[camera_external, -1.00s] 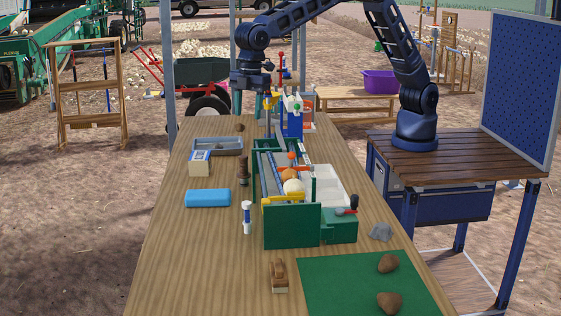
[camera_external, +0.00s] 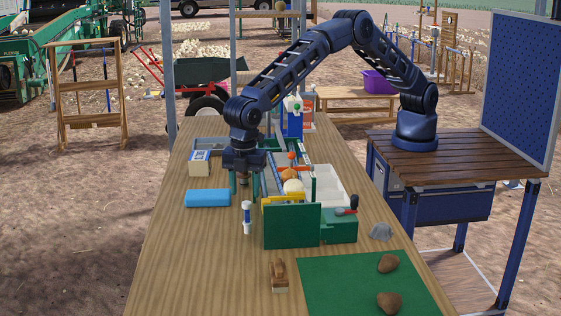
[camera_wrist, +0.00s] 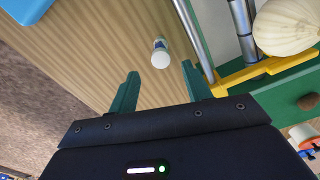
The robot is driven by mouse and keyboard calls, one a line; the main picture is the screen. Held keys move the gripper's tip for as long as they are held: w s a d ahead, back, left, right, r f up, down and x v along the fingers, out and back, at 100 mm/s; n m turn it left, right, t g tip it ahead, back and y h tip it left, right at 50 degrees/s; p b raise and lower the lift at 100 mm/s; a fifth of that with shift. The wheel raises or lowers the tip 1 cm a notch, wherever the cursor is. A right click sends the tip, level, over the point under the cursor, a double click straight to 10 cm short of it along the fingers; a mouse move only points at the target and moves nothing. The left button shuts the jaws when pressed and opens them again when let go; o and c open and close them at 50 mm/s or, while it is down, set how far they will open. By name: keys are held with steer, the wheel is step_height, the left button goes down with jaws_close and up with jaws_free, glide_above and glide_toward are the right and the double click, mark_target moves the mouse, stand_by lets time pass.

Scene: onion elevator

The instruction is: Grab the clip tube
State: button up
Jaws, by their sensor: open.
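The clip tube, a small white tube with a blue band, (camera_external: 247,218) stands upright on the wooden table, left of the green elevator's front panel. In the wrist view the tube (camera_wrist: 160,53) shows just beyond the fingertips, roughly midway between them, with its white cap toward me. My gripper (camera_external: 244,186) points down behind and above the tube in the external view. Its two green fingers (camera_wrist: 160,75) are apart with nothing between them. The fingers do not touch the tube.
The elevator with its green panel (camera_external: 292,227), yellow bar (camera_wrist: 265,76) and onion (camera_wrist: 287,25) stands close to the right. A blue block (camera_external: 208,198) lies to the left. A wooden brush (camera_external: 279,276) lies in front. The table (camera_external: 190,255) is clear at front left.

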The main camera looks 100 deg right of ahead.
mark_target(247, 202)
steer(key=shift+s+d+f, duration=0.1)
steer(key=shift+s+f, duration=0.05)
steer(key=shift+f, duration=3.8)
steer(key=c, duration=1.1)
steer(key=shift+o, duration=0.2)
steer(key=shift+r, duration=0.1)
